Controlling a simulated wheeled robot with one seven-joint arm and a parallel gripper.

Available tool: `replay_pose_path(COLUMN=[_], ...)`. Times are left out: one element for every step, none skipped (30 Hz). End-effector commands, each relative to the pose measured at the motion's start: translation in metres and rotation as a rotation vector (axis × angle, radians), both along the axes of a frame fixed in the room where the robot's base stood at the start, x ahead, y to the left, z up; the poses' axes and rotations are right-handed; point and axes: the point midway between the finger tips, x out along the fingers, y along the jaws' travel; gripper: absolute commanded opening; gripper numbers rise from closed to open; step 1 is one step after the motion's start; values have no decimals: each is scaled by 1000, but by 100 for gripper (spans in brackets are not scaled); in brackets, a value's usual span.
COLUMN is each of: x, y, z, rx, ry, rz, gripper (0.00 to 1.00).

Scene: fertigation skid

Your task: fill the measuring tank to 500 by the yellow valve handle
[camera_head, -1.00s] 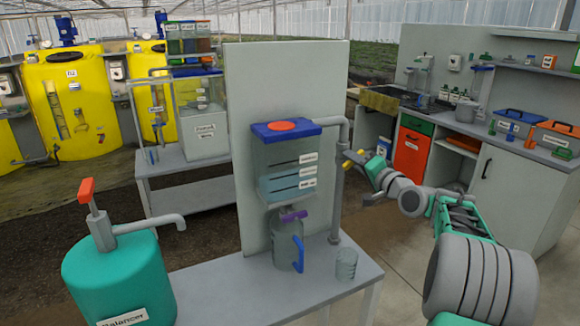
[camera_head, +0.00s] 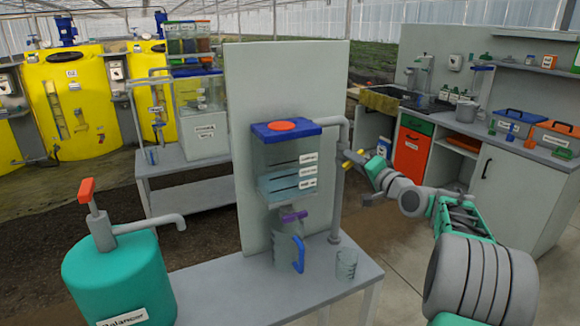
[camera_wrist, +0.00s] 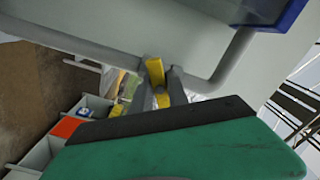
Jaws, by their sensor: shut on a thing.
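The clear measuring tank (camera_head: 262,158) with a blue lid and orange disc hangs on a grey panel. Pale blue liquid fills its lower part, with its surface near the middle of three label marks. The label figures are too small to read. The yellow valve handle (camera_head: 348,156) is on the grey pipe right of the tank. In the wrist view the yellow handle (camera_wrist: 155,70) stands between my gripper's grey fingers (camera_wrist: 158,88). My gripper (camera_head: 357,160) is shut on it. A purple handle (camera_head: 293,217) is under the tank.
A clear jug with a blue handle (camera_head: 299,254) stands below the tank on the grey bench (camera_head: 225,298). A ribbed clear beaker (camera_head: 346,264) is to its right. A green balancer vessel (camera_head: 118,280) stands front left. A worktop with bins is at the right.

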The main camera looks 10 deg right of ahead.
Motion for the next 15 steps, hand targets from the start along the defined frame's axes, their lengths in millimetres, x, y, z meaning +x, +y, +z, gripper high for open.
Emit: replay_pose_path(x=[0,0,0,0,0,0,0,0,0,0,0,0,0,0,0], y=[0,0,0,0,0,0,0,0,0,0,0,0,0,0,0], z=[-1,-1,-1,-1,-1,-1,-1,-1,-1,-1,-1,-1,1,3,4], rx=[1,1,1,1,1,1,1,1,1,1,1,4,12,29,64], ry=[2,2,2,2,2,2,2,2,2,2,2,2,5,11,20], rz=[0,0,0,0,0,0,0,0,0,0,0,0,0,1,1], gripper=[0,0,0,0,0,0,0,0,0,0,0,0,0,0,0])
